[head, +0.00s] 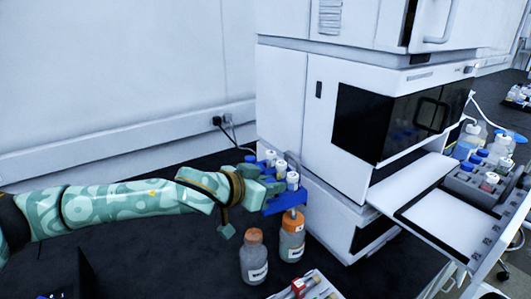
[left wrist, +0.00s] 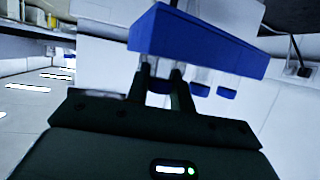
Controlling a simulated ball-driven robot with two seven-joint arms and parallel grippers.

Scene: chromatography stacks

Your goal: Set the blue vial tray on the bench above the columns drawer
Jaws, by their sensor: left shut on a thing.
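The blue vial tray (head: 285,201) is in my left gripper (head: 277,186), in front of the white instrument stack. White, blue-capped vials stand in it. It appears raised above the dark bench (head: 190,265), over two bottles. In the left wrist view the blue tray (left wrist: 200,42) is between the fingers (left wrist: 160,84), with vials showing below its edge in that picture. A white-edged tray or drawer (head: 318,277) with red and pale cylinders shows at the bottom edge, cut off; I cannot tell whether it is the columns drawer. My right gripper is not in view.
A white instrument shelf (head: 415,190) juts out at right, near a grey vial rack (head: 468,184). The dark bench left of the bottles is mostly clear.

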